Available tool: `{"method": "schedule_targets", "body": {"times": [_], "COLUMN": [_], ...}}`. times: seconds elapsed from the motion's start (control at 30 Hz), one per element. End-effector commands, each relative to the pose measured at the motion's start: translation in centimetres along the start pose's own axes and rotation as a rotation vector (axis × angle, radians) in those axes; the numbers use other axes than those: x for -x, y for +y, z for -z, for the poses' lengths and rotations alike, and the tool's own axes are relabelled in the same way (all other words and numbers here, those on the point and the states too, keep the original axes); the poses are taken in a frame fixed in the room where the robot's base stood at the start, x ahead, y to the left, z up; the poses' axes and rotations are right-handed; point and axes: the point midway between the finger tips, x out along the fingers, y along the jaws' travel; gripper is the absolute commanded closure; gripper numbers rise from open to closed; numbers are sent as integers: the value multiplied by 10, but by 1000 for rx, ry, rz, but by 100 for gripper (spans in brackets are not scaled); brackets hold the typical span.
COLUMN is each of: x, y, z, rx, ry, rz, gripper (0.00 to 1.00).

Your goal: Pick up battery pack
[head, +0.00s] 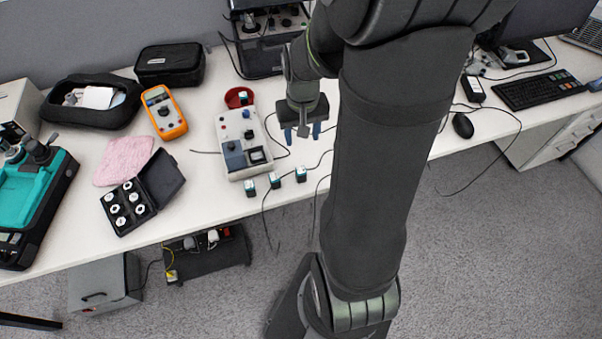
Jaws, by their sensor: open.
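My gripper (302,133) hangs over the white table (215,95), right of the grey-white instrument box. Its two blue-tipped fingers point down and stand apart, with nothing seen between them. I cannot tell for certain which thing is the battery pack. A small black block with a pale label (473,88) lies at the right, beyond my arm. Small dark cubes with teal tops stand along the front edge: a left one (250,188), a middle one (274,180) and a right one (301,174), below my gripper in the picture.
The instrument box (243,140) with its cables is close left of my gripper. A red dish (239,97) with a cube, an orange multimeter (164,112) and an open black case (143,191) lie further left. A mouse (463,126) and keyboard (540,90) are right.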

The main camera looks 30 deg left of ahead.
Motion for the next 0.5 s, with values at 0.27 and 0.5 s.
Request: {"method": "schedule_targets", "body": {"times": [0.27, 0.5], "x": [-35, -76], "y": [-1, -1], "z": [-1, -1], "rx": [33, 30], "ry": [-2, -2], "rz": [-6, -5], "gripper": [49, 49]}}
